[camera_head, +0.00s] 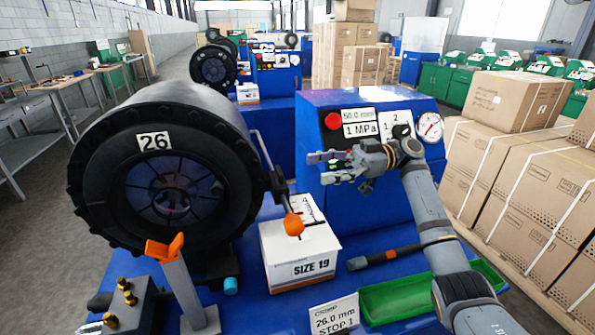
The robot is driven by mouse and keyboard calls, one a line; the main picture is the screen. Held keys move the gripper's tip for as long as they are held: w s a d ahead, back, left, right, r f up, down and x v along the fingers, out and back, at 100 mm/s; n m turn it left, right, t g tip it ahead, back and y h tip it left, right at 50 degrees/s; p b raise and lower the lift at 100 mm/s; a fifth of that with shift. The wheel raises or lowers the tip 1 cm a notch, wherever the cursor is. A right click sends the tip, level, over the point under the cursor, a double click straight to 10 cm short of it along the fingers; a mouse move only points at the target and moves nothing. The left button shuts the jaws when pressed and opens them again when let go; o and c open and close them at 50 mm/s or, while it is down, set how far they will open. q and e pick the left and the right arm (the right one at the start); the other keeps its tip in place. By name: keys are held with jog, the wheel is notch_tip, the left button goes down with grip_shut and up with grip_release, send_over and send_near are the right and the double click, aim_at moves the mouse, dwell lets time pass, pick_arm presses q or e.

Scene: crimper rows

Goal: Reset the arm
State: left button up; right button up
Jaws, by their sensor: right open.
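My right arm comes in from the lower right. Its gripper (338,166) is open and empty, pointing left in front of the blue control box (362,205), below the red button (332,120) and the "1 MPa" label. The gripper hides part of the box's front. The black crimper (95,150) with the "26" label stands to its left, with a gap between them. My left gripper does not show.
An orange-topped post (182,285) stands at front left. Strapped cartons (530,185) fill the right side.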

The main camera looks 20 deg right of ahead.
jog(key=shift+d, duration=1)
jog(key=shift+r, duration=0.1)
